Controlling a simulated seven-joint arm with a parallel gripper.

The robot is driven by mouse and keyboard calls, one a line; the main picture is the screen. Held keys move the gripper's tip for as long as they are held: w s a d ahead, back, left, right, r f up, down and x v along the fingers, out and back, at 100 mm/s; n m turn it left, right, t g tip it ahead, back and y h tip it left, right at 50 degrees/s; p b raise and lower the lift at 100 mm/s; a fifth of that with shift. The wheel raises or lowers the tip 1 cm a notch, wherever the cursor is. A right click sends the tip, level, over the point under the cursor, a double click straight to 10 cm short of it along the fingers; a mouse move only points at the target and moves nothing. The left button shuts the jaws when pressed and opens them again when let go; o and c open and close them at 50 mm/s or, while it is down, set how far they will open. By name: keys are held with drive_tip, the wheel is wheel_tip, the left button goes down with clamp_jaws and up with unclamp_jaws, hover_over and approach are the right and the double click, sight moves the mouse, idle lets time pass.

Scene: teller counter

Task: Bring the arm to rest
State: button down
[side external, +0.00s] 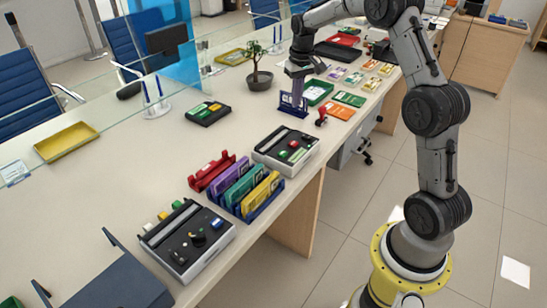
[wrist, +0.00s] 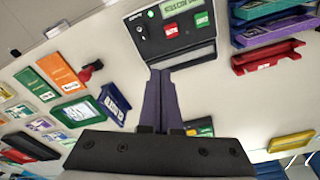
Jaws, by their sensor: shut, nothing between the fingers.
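My gripper (side external: 297,84) hangs over the counter (side external: 120,180) in the side view, pointing down, just above or behind a small blue rack (side external: 292,106). In the wrist view the two dark fingers of my gripper (wrist: 160,74) lie together with nothing between them. The blue rack (wrist: 114,103) shows to the left of the fingers there. Whether the fingers touch anything is hard to tell in the side view; in the wrist view they look clear of the things around them.
A potted plant (side external: 259,81) stands left of my gripper. A red-handled stamp (side external: 321,117) and colored cards (side external: 337,111) lie to its right. A card terminal (side external: 286,148) and a rack of colored folders (side external: 240,188) sit nearer. A glass screen runs along the counter's left.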

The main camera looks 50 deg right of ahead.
drive_tip(key=s+a+r+n+t, duration=0.2)
drive_tip(key=s+a+r, duration=0.4)
drive_tip(key=a+r, duration=0.3)
drive_tip(key=s+a+r+n+t, duration=0.1)
drive_tip(key=s+a+r+t, duration=0.1)
drive_tip(key=s+a+r, duration=0.55)
drive_tip(key=s+a+f+n, duration=0.1)
drive_tip(key=s+a+f, duration=0.2)
drive_tip(key=s, duration=0.4)
drive_tip(key=s+a+f+n, duration=0.1)
drive_tip(key=s+a+f, duration=0.2)
drive_tip(key=s, duration=0.5)
drive_tip(key=shift+a+f+t+y, duration=0.3)
drive_tip(key=shift+a, duration=0.2)
